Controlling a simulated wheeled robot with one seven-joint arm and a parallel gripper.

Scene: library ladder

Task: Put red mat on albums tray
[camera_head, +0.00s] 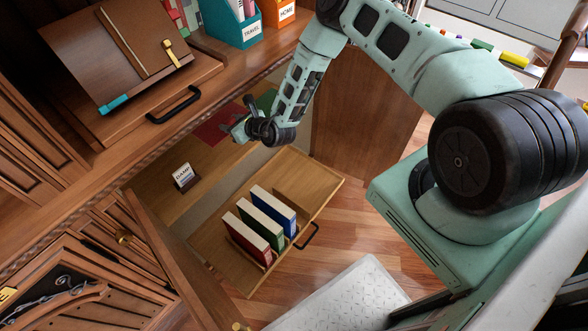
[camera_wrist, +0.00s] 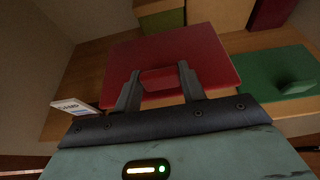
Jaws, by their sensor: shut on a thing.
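The red mat (camera_head: 214,127) lies inside the lower cabinet space in the head view. It fills the middle of the wrist view (camera_wrist: 190,55), with a raised red grip block at its near edge. My gripper (camera_wrist: 159,80) is shut on that block, one finger on each side; the gripper also shows in the head view (camera_head: 240,128). I cannot tell whether the mat touches the shelf. A pulled-out wooden tray (camera_head: 324,186), with red, green and blue albums (camera_head: 265,220) standing in it, is below my gripper; its right part is bare.
A green mat (camera_wrist: 275,88) lies right of the red mat on the wooden shelf (camera_head: 165,195). A small "DAMP" card (camera_head: 183,177) stands on the shelf, left of the red mat in the wrist view (camera_wrist: 75,107). An open cabinet door (camera_head: 175,255) is left of the tray.

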